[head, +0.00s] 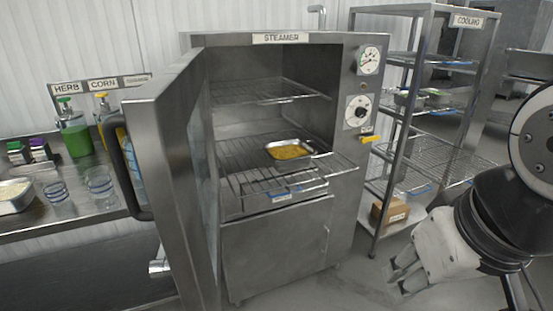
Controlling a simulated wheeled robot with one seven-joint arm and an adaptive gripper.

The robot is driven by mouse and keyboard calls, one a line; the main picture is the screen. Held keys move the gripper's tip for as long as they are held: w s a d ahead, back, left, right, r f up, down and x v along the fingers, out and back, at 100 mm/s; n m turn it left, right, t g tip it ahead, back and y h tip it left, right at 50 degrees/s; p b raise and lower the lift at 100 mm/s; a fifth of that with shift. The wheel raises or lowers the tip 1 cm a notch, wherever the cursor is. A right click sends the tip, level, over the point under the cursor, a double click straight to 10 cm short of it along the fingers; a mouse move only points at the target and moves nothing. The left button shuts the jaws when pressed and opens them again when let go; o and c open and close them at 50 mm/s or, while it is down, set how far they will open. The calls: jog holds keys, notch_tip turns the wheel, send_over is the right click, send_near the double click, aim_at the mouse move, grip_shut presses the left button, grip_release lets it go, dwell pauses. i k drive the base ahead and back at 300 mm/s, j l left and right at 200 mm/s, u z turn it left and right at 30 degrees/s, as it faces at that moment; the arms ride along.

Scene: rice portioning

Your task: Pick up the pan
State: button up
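A small shallow metal pan (270,146) with yellow-orange food in it sits on the middle wire rack (245,160) of the open steamer (345,180). The rack sticks out a little past the steamer's front. My gripper (398,277) is at the lower right, outside the steamer, well apart from the pan and lower in the picture. Its fingers appear spread, with nothing between them. No part of the pan is covered by my arm.
The steamer door (180,150) stands open on the left. A cooling rack (385,175) is on the right, with another metal pan (420,98) and a cardboard box (390,211). Bottles and glasses stand on the left counter (75,222). The space before the rack looks clear.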

aim_at(294, 154)
jog(key=i+l+u, duration=1.15)
jog(key=l, duration=0.35)
jog(key=i, duration=0.1)
